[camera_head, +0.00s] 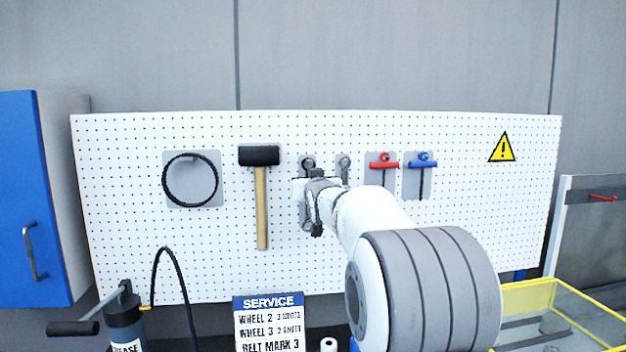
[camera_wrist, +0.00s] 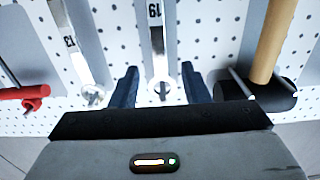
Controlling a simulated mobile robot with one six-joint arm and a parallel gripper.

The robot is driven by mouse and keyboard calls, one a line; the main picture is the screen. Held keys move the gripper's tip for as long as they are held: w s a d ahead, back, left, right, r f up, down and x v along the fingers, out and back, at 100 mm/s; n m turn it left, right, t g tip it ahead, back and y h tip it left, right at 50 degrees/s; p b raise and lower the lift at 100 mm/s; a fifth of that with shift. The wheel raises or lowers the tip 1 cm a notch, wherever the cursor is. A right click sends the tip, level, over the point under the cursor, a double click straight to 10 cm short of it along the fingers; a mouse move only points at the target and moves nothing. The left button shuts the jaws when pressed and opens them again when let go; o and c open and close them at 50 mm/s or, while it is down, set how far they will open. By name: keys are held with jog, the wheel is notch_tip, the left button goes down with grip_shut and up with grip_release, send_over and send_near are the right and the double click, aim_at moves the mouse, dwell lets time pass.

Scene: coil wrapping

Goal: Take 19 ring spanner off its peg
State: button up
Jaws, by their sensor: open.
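The 19 ring spanner (camera_wrist: 158,40) hangs on the pegboard, its "19" mark and the ring at its end showing in the wrist view. In the head view its ring head (camera_head: 308,163) shows above my gripper, and my wrist hides much of its shank. My gripper (camera_wrist: 161,84) is open, with one dark finger on each side of the spanner near its ring end. I see gaps between the spanner and both fingers. In the head view my gripper (camera_head: 314,203) is up at the board.
The 13 spanner (camera_wrist: 72,40) hangs close beside the 19, and the hammer (camera_head: 261,195) hangs on the other side. Red (camera_head: 384,164) and blue (camera_head: 422,164) T-handles hang farther right. A black ring (camera_head: 165,182) hangs at the left. A yellow-edged bin (camera_head: 525,297) stands lower right.

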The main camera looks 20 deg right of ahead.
jog(key=w, duration=0.1)
jog(key=w+p, duration=0.1)
jog(key=w, duration=0.1)
jog(key=shift+d, duration=0.3)
grip_shut()
dwell(0.6)
